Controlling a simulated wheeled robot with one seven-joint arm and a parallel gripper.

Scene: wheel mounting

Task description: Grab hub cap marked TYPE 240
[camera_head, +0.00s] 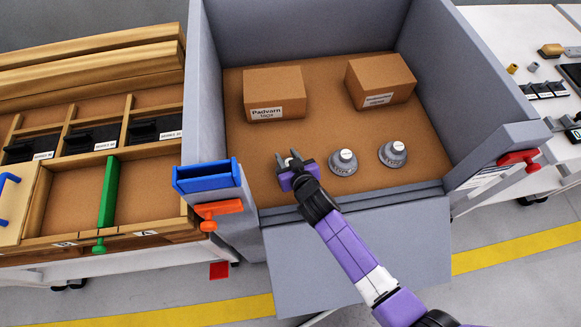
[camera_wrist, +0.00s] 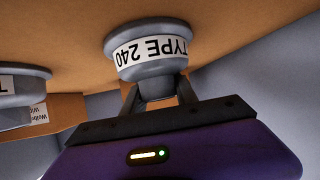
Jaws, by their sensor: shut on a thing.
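My gripper (camera_head: 290,160) is low over the brown floor of the grey bin, at its front left. In the wrist view my gripper (camera_wrist: 157,92) has its two fingers on either side of the narrow knob of a grey hub cap with a white band reading TYPE 240 (camera_wrist: 150,50), and is shut on it. The wrist picture is upside down. The cap's wide flange faces the bin floor; I cannot tell if it touches. Two other grey hub caps, the middle one (camera_head: 343,162) and the right one (camera_head: 393,153), stand upright to the right.
Two cardboard boxes, one labelled Padvarn (camera_head: 274,92) and another (camera_head: 380,80), sit behind in the bin (camera_head: 240,140). Bin walls rise left, right and back. A blue tray (camera_head: 207,175) and an orange clamp (camera_head: 218,210) sit at the left wall; a red clamp (camera_head: 518,158) at the right.

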